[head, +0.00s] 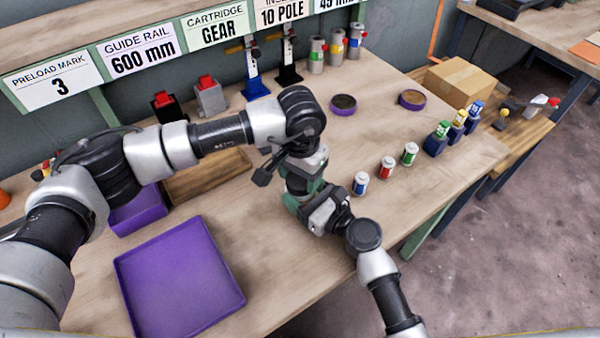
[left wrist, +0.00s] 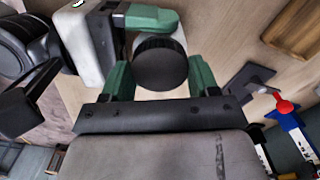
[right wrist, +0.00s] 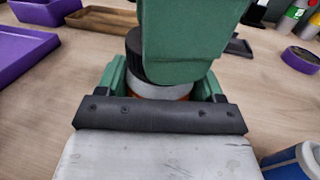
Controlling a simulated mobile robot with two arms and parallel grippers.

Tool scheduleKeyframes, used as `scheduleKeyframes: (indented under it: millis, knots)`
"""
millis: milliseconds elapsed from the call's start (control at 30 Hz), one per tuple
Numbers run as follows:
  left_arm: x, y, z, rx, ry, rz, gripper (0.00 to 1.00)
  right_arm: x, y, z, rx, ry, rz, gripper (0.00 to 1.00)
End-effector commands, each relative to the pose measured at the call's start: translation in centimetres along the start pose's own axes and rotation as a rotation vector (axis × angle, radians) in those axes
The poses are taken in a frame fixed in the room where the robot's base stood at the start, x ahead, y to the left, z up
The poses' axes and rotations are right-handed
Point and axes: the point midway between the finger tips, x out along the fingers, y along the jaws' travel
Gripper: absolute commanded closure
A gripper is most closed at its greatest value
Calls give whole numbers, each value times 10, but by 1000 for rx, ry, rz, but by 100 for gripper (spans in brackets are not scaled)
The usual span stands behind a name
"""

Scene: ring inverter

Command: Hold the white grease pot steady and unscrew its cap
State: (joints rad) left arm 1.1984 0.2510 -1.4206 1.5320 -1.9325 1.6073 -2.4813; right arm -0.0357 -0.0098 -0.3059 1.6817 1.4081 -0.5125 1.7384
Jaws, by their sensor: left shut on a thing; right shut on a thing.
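The white grease pot (right wrist: 158,91) with an orange-red band low down is between the fingers of my right gripper (right wrist: 160,88), which is shut on its body. Its black ribbed cap (left wrist: 160,66) sits on top, between the green fingers of my left gripper (left wrist: 160,78), shut on it. In the right wrist view the cap (right wrist: 134,62) is partly covered by a green left finger. In the head view my left gripper (head: 303,178) is above my right gripper (head: 318,212), and they hide the pot. I cannot tell whether the cap is loose.
Blue, red (head: 387,168) and green small jars stand just right of the grippers. A purple tray (head: 180,275) and a purple bin (head: 138,212) lie to the left. Purple rings (head: 343,105) and a cardboard box (head: 460,82) are farther back. Bare tabletop lies between.

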Motion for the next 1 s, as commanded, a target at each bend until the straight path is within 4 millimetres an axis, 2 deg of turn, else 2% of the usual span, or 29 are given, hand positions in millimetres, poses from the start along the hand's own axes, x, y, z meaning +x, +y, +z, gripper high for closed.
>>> scheduleKeyframes:
  millis: [167,1000]
  knots:
    - [0,0,0,-156,1,-1,68,0,0,0,1,0,0,99]
    - [-1,0,0,-1976,0,-2,68,0,0,0,1,1,-1,99]
